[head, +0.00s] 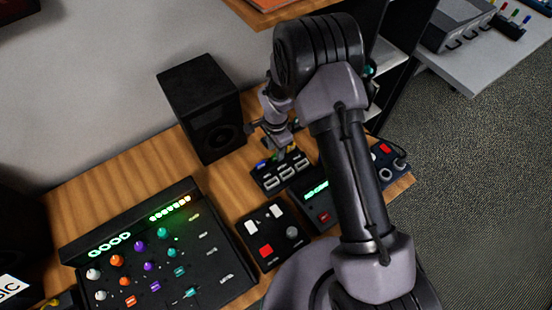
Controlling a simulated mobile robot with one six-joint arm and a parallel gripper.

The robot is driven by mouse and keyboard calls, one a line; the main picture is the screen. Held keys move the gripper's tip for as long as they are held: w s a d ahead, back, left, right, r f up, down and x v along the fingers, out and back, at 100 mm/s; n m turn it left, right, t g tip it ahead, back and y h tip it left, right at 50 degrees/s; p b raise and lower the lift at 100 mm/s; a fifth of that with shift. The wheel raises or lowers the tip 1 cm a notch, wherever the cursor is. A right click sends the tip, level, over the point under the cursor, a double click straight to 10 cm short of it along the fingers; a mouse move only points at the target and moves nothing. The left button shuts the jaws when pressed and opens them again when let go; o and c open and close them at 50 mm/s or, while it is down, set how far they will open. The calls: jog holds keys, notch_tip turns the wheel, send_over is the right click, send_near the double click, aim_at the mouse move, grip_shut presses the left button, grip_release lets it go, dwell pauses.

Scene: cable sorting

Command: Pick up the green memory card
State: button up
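A small black holder (281,173) with pale slots on its face sits on the wooden desk, in front of the black speaker. A small blue piece (262,164) stands at its left top edge. My gripper (285,150) points down just above the back of the holder. A small greenish spot shows at its tips, and it may be the green memory card; it is too small to be sure. I cannot tell whether the fingers are apart or closed on it.
A black speaker (204,108) stands close to the left of my gripper. A mixer (160,255) with coloured knobs fills the front left. A black pad box (268,233) and a box with a green display (316,193) sit nearby. Bare wooden desk (140,170) shows behind the mixer.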

notch_tip(320, 180, down, 2)
jog(key=shift+r, duration=0.1)
grip_shut()
